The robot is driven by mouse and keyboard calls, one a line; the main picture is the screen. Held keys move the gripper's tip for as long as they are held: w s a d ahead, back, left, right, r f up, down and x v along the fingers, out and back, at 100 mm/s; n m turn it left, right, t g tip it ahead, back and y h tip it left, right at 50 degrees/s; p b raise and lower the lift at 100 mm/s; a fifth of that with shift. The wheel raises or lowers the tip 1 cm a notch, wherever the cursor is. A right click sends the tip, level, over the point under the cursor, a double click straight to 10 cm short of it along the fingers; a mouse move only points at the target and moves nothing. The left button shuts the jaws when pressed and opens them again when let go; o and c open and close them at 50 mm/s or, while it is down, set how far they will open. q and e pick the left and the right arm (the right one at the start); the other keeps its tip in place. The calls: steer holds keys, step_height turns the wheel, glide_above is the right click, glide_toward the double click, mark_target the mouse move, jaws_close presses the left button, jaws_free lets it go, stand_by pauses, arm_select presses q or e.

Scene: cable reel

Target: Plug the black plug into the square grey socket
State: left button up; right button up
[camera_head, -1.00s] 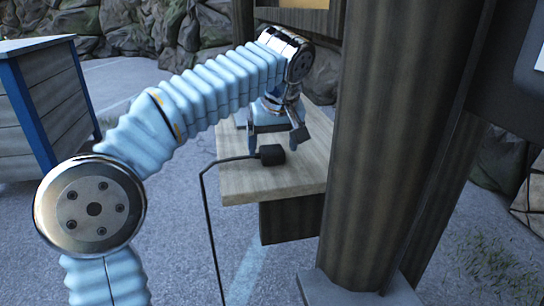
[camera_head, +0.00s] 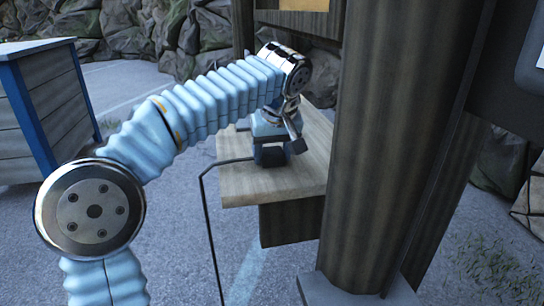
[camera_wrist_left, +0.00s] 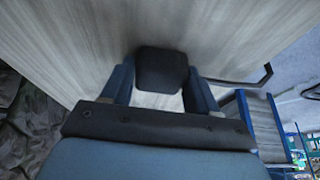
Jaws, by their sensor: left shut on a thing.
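The black plug (camera_wrist_left: 162,69) sits between the two fingers of my left gripper (camera_wrist_left: 160,92) in the left wrist view. In the head view my left gripper (camera_head: 273,155) is low at the wooden shelf (camera_head: 240,186), shut on the plug, which is mostly hidden behind the fingers. The plug's black cable (camera_head: 212,220) runs left over the shelf edge and hangs down. I cannot make out the square grey socket in these views. My right gripper is not in view.
A thick wooden post (camera_head: 385,150) stands close to the right of the shelf. A blue and grey crate (camera_head: 45,105) stands at the far left. Paved ground (camera_head: 180,250) lies open below the arm.

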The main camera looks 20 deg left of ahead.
arm_select(q)
steer(key=shift+r, duration=0.65)
steer(key=s+a+r, duration=0.1)
steer(key=s+r, duration=1)
steer(key=s, duration=0.3)
steer(key=shift+r+p, duration=0.35)
steer(key=shift+a, duration=0.15)
